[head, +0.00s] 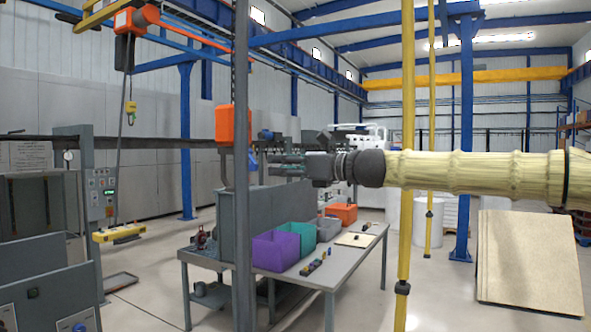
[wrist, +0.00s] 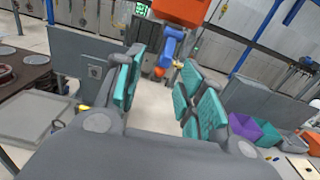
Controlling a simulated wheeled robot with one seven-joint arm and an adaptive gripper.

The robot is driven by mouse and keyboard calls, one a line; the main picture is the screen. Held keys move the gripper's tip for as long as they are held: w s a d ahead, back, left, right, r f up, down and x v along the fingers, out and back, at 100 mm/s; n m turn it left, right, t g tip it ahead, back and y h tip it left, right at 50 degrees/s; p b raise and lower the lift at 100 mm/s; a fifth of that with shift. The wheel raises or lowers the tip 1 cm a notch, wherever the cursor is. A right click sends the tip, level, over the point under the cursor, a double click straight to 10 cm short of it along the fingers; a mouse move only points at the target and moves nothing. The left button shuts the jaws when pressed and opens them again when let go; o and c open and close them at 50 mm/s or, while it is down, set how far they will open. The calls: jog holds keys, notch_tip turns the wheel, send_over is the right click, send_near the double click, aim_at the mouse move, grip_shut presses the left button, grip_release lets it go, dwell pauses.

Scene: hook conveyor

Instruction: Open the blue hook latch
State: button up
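The blue hook latch (wrist: 171,46) hangs below an orange hook block (wrist: 190,9) in the wrist view. It lies ahead of my gripper (wrist: 163,70), in the gap between the two teal-padded fingers and towards their far ends. The fingers are spread apart with nothing between the pads, so the gripper is open. In the head view, the orange block (head: 233,125) hangs with a grey hook (head: 226,170) under it, and the blue latch (head: 252,161) is just left of my gripper (head: 274,163). A grey post partly hides the block and hook.
A table (head: 338,271) holds a purple bin (head: 275,251), a teal bin (head: 302,236) and an orange bin (head: 342,212) below my arm. A grey upright panel (head: 283,208) stands behind the bins.

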aim_at(257, 168)
jog(key=x, duration=0.5)
jog(key=shift+w+d+f, duration=0.3)
jog(key=shift+w, duration=0.1)
jog(key=shift+w+a+f, duration=0.3)
jog(key=shift+w+a, duration=0.45)
jog(key=shift+w+a+r, duration=0.15)
jog(key=shift+w+a, duration=0.15)
jog(key=shift+a, duration=0.25)
jog(key=shift+w+a, duration=0.15)
jog(key=shift+a, duration=0.05)
jog(key=shift+d, duration=0.15)
